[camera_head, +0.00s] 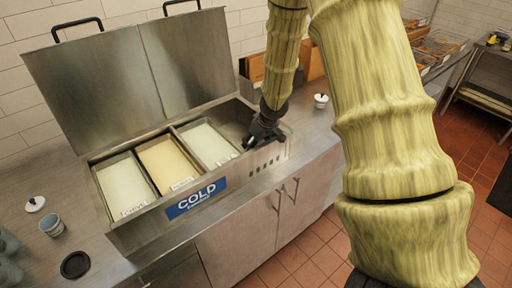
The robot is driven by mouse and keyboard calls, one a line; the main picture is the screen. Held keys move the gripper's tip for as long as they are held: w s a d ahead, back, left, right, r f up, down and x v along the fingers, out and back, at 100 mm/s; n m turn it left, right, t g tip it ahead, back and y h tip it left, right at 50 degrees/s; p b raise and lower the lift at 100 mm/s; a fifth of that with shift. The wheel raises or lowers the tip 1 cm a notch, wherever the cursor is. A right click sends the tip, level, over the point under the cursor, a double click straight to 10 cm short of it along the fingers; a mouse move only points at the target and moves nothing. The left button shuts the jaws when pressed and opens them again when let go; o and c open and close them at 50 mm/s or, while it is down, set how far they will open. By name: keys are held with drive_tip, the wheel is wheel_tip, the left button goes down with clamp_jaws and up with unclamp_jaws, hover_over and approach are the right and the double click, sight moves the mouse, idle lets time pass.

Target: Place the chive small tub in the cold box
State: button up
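The cold box (116,232) stands on the counter with its lid raised and a blue COLD sign on its front. Three pans of pale spread sit in it: a left pan (124,182), a middle pan (165,164) and a right pan (207,144). Their small front labels are too small to read surely. I cannot tell which thing is the chive small tub. My gripper (258,138) points down into the box's right-end compartment, right of the pans. A small white patch shows at its fingertips. Whether the fingers are open or hold something is hidden.
A white lidded pot (321,101) stands on the counter right of the box. At left are a white lid (34,204), a blue-grey cup (52,225) and a dark round opening or disc (75,265). The raised metal lid (135,75) blocks the back.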

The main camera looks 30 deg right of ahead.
drive_tip(key=shift+w+f, duration=0.1)
drive_tip(key=shift+f, duration=0.2)
drive_tip(key=shift+s+r, duration=0.2)
drive_tip(key=shift+f, duration=0.1)
drive_tip(key=o, duration=1.1)
drive_tip(key=shift+w+f, duration=0.1)
drive_tip(key=shift+c, duration=0.2)
drive_tip(key=shift+r, duration=0.45)
drive_tip(key=p+v, duration=0.5)
drive_tip(key=v, duration=0.6)
drive_tip(key=shift+s+r, duration=0.15)
drive_tip(key=shift+s, duration=0.15)
